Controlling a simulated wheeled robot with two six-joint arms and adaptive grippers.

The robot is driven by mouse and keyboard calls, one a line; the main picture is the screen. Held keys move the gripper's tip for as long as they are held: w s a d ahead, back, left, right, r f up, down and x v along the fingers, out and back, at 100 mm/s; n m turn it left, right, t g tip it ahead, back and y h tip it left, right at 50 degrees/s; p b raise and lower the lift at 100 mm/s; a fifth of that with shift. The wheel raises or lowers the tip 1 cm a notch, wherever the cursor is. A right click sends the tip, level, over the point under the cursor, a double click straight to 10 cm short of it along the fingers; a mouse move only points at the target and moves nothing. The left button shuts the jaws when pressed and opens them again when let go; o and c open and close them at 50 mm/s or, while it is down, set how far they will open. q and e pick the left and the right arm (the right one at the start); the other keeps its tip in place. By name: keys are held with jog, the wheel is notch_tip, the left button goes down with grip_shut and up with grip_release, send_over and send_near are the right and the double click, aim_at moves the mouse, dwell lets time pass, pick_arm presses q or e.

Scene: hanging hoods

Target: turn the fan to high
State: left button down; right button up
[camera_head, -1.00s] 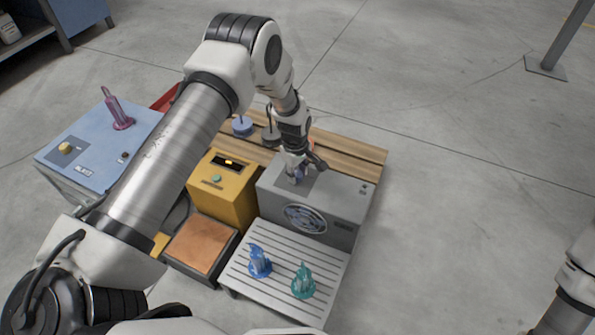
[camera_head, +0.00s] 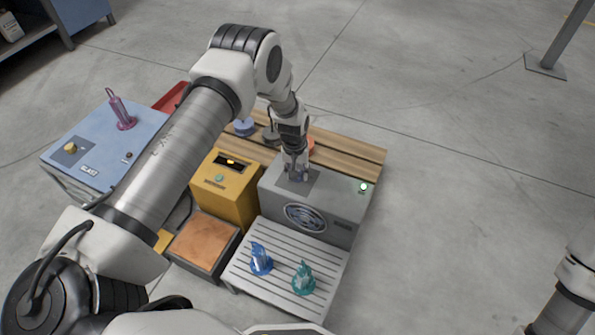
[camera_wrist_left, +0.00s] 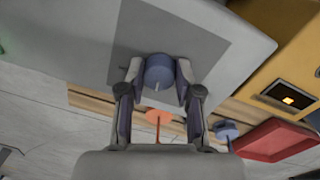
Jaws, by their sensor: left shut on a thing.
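The grey fan box (camera_head: 330,210) has a round grille (camera_head: 305,217) on its front. A blue-grey round knob (camera_wrist_left: 160,72) sits on a darker panel of its top; a pale pointer line shows on the knob in the left wrist view. My left gripper (camera_head: 297,177) comes down onto the box top and mostly hides the knob in the head view. In the wrist view the left gripper's (camera_wrist_left: 158,74) two fingers close on the knob's sides. A small lamp (camera_head: 363,187) on the box top glows whitish green. My right gripper is out of view.
A yellow box (camera_head: 225,190) stands left of the fan box. A slatted tray (camera_head: 285,265) in front carries a blue (camera_head: 261,260) and a teal crystal piece (camera_head: 303,279). A blue blast cabinet (camera_head: 75,160) stands farther left.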

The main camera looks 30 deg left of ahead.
pick_arm(q)
jog(key=m, duration=0.3)
jog(key=shift+m, duration=0.4)
jog(key=m, duration=0.3)
jog(key=shift+a+m, duration=0.1)
jog(key=shift+m, duration=0.2)
jog(key=m, duration=0.6)
jog(key=shift+w+g, duration=0.1)
jog(key=shift+g, duration=0.2)
jog(key=shift+m, duration=0.3)
jog(key=c, duration=0.8)
grip_release()
jog(key=shift+a+r, duration=0.1)
